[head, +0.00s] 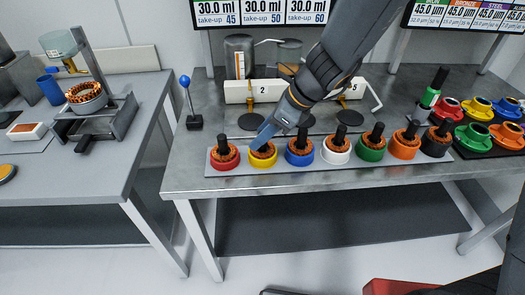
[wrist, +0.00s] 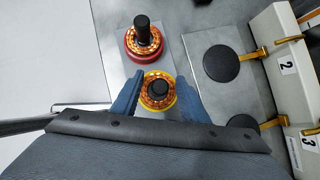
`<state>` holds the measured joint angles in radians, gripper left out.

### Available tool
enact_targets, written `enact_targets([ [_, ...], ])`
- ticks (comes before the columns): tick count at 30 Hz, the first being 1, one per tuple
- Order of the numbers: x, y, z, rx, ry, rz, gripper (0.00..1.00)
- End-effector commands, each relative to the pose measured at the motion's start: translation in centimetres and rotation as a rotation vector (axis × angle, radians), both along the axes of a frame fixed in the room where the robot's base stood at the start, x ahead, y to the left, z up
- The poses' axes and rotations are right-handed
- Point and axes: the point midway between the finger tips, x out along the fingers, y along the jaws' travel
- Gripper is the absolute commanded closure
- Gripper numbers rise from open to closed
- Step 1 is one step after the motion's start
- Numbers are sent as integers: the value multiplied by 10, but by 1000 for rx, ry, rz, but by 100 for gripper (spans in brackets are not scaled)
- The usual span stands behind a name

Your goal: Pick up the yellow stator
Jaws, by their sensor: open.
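The yellow stator (head: 263,160) is a yellow ring with copper windings and a black post in its middle. It sits second from the left in a row of stators on a light tray, beside the red stator (head: 224,160). In the wrist view the yellow stator (wrist: 158,92) lies between the two blue fingers of my gripper (wrist: 156,97). The fingers are apart, one on each side of it, and whether they touch it cannot be told. In the head view my gripper (head: 267,137) comes down over the yellow stator and hides part of it.
The blue stator (head: 299,152) stands close on the right, with white, green, orange and black ones beyond. Behind the row are round black pads (wrist: 221,63) and white numbered units (head: 262,90). A blue-knobbed lever (head: 190,104) stands at the left.

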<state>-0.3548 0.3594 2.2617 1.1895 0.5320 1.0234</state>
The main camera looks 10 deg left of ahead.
Motion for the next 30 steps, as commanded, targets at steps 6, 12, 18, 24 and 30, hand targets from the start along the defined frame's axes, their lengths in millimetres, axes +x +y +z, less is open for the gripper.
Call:
enact_targets([
  [6, 0, 0, 0, 0, 0, 0, 80],
  [12, 0, 0, 0, 0, 1, -1, 100],
  [18, 0, 0, 0, 0, 1, -1, 100],
  [24, 0, 0, 0, 0, 1, -1, 100],
  [30, 0, 0, 0, 0, 1, -1, 100],
])
